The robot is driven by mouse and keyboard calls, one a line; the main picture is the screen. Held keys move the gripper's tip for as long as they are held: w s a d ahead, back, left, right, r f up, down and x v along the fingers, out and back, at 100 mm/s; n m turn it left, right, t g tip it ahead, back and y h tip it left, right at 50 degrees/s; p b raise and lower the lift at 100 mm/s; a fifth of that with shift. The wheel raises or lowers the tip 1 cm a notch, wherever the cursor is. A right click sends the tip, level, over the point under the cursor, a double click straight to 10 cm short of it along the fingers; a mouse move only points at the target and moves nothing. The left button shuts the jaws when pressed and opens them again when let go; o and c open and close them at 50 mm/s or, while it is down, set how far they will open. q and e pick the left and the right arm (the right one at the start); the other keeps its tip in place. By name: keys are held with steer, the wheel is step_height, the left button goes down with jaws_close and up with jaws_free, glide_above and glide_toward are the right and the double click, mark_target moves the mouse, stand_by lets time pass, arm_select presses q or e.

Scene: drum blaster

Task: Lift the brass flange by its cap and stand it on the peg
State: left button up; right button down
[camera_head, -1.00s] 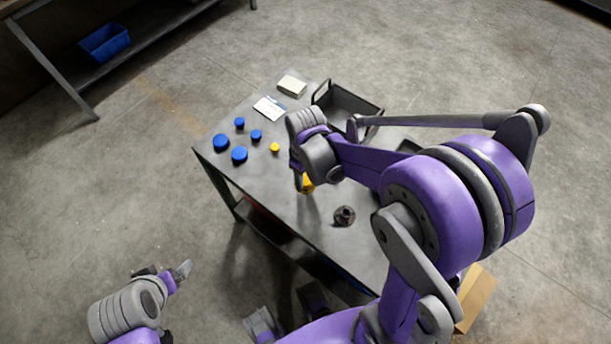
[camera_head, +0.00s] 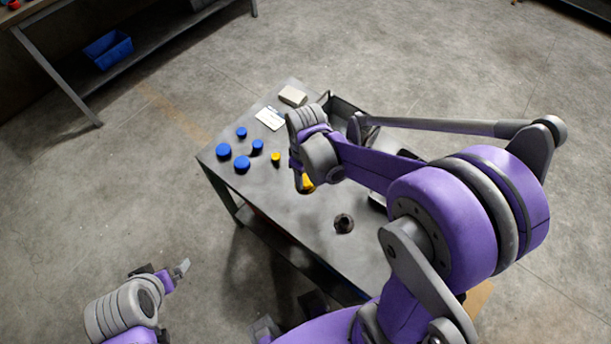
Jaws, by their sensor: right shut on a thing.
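My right gripper (camera_head: 304,186) is over the middle of the dark metal table (camera_head: 290,208), shut on a yellow, brass-coloured piece (camera_head: 308,182). Only a small part of this piece shows; the hand hides the rest, so I cannot tell cap from flange body. A dark round piece with a hole-like centre (camera_head: 343,224) is on the table, below and right of the gripper in the picture; I cannot tell whether it carries the peg. My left gripper (camera_head: 178,272) is off the table at the lower left, and its jaw gap is unclear.
Several blue-capped pieces (camera_head: 242,164) and a small yellow-capped piece (camera_head: 276,159) stand on the table's left part. A white card (camera_head: 270,119), a pale block (camera_head: 293,95) and a dark tray (camera_head: 350,107) are at the back. My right arm covers the table's right side.

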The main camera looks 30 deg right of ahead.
steer(key=shift+r, duration=0.35)
steer(key=r+p, duration=0.1)
steer(key=r, duration=0.1)
steer(key=r+p, duration=0.2)
steer(key=r, duration=0.1)
steer(key=shift+w+r, duration=0.3)
arm_select(q)
steer(key=r, duration=0.2)
steer(key=w+r, duration=0.1)
steer(key=r, duration=0.1)
steer(key=shift+w, duration=0.2)
steer(key=f+b, duration=0.1)
steer(key=s+f+b, duration=0.1)
steer(key=shift+f, duration=0.4)
steer(key=shift+c, duration=0.6)
steer(key=shift+s+f+b, duration=0.25)
steer(key=shift+f+b, duration=0.2)
steer(key=shift+f, duration=0.15)
steer(key=c, duration=0.7)
arm_select(e)
steer(key=w+a+f+m, duration=0.1)
steer(key=w+m, duration=0.1)
steer(key=w, duration=0.3)
steer(key=w+a+f+m, duration=0.2)
steer(key=w, duration=0.4)
steer(key=shift+w+a+f, duration=0.2)
steer(key=shift+w+f, duration=0.05)
steer(key=shift+f, duration=0.05)
